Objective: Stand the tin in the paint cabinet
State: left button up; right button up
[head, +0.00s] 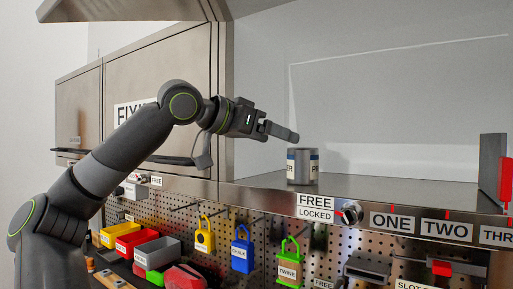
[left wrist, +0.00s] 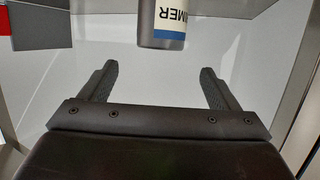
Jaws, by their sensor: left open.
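The tin (head: 301,167) is a small grey can with a white and dark blue label. It stands upright on the shelf of the open steel cabinet (head: 360,188), near its front left. In the left wrist view the tin (left wrist: 170,22) shows at the top with "MER" readable on its label. My left gripper (head: 292,136) is at the cabinet opening, just above and left of the tin in the head view. Its two fingers (left wrist: 158,88) are apart with nothing between them, and the tin is beyond their tips. My right gripper is in neither view.
A raised door (head: 140,10) hangs above the opening. A closed cabinet door (head: 160,80) is at the left. A red object (head: 504,170) stands at the shelf's right end. Below, a pegboard holds padlocks and bins. The shelf right of the tin is clear.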

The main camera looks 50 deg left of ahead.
pick_arm(q)
jog(key=v, duration=0.3)
jog(key=shift+s+b, duration=0.25)
jog(key=shift+b, duration=0.1)
